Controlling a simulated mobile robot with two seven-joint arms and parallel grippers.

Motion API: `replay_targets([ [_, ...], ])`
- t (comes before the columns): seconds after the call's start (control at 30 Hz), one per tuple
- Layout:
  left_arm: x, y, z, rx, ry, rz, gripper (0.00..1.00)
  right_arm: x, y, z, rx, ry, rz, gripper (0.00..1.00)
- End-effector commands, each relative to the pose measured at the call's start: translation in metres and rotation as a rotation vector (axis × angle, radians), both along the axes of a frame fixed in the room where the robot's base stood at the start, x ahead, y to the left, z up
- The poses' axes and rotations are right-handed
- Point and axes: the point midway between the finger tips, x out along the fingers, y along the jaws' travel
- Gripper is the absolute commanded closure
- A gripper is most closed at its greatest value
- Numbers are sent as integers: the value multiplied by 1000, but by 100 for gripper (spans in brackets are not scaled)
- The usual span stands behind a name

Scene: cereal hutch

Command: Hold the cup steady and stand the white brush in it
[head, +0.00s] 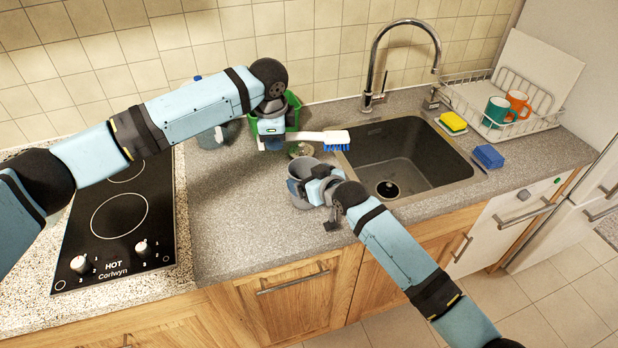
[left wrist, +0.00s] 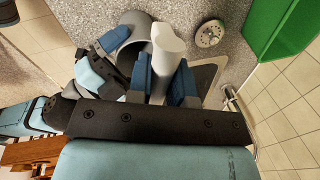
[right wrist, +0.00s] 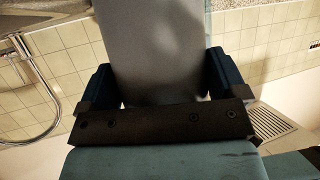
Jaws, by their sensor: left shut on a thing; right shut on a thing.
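The white brush (head: 310,137) with blue bristles is held roughly level above the counter, its bristle head over the sink's left edge. My left gripper (head: 271,130) is shut on its handle; the white handle (left wrist: 165,55) also shows between the blue fingers in the left wrist view. The grey cup (head: 302,168) stands upright on the counter, in front of the brush and left of the sink. My right gripper (head: 320,188) is shut on the cup's right front side. The cup wall (right wrist: 150,45) fills the space between its fingers in the right wrist view. The brush is apart from the cup.
A green container (head: 292,112) stands behind my left gripper. A round metal strainer (left wrist: 210,33) lies on the counter near the cup. The sink (head: 405,155) and tap (head: 375,65) are to the right, the hob (head: 120,215) to the left. The front counter is clear.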

Motion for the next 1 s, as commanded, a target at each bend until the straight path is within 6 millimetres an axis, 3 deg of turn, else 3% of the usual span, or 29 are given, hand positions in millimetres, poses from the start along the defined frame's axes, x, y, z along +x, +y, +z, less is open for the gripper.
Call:
replay_targets([
  [0.67, 0, 0, -46, 1, 1, 0, 100, 0, 0, 0, 0, 0, 0, 33],
  [0.7, 0, 0, -46, 0, 0, 0, 76, 0, 0, 0, 0, 0, 0, 33],
  [0.8, 0, 0, -46, 0, 0, 0, 53, 0, 0, 0, 0, 0, 0, 33],
  [1.0, 0, 0, -45, 0, 0, 0, 51, 0, 0, 0, 0, 0, 0, 33],
])
